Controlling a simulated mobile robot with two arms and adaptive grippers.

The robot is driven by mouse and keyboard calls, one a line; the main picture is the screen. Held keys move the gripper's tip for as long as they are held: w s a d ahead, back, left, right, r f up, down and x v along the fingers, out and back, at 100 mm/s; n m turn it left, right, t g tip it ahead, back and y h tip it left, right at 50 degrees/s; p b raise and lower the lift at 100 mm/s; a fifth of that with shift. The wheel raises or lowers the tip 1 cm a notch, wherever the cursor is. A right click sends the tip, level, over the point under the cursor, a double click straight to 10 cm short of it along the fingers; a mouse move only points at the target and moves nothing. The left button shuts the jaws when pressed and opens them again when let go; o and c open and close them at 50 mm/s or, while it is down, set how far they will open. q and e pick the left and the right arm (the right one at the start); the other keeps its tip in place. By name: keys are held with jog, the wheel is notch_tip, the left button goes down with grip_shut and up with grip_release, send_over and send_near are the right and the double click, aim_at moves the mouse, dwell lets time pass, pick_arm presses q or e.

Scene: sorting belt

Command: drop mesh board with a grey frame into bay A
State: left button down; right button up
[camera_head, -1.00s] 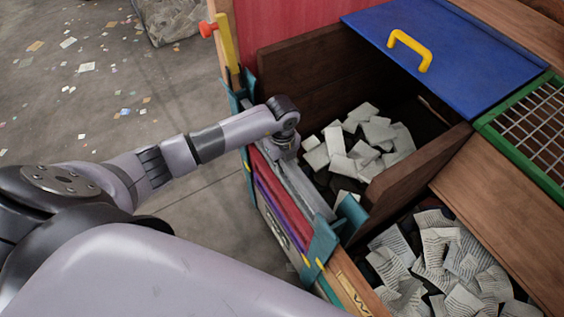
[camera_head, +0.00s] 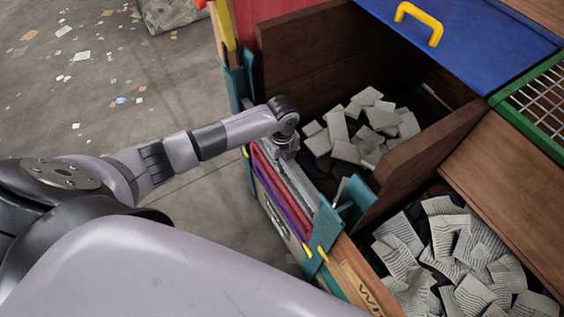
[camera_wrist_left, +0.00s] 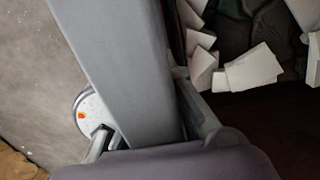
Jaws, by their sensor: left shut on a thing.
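The mesh board with a grey frame shows only as a grey edge (camera_head: 302,185) among boards standing in teal holders on the outer side of the bins. Its mesh is hidden. My left gripper (camera_head: 286,146) is at the far part of this edge, its fingers mostly hidden in the head view. In the left wrist view the grey frame (camera_wrist_left: 118,55) runs as a thick bar between the fingers of my left gripper (camera_wrist_left: 150,130), which is shut on it. An open wooden bay (camera_head: 330,75) with pale pieces lies just right of the gripper. I cannot read its letter. My right gripper is not in view.
A blue lid (camera_head: 480,40) with a yellow handle lies behind the open bay. A green-framed mesh (camera_head: 545,100) is at right. A brown divider (camera_head: 425,150) separates a nearer bin of striped pieces (camera_head: 450,250). Red and purple boards (camera_head: 272,185) stand beside the grey edge.

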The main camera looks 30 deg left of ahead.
pick_arm(q)
jog(key=shift+f, duration=0.1)
jog(key=shift+f+b, duration=0.55)
jog(key=shift+f, duration=0.1)
jog(key=c, duration=2)
grip_release()
jog(key=shift+r, duration=0.15)
jog(key=o, duration=0.4)
jog(key=shift+c, duration=0.2)
notch_tip(320, 180, up, 12)
jog(key=shift+f, duration=0.1)
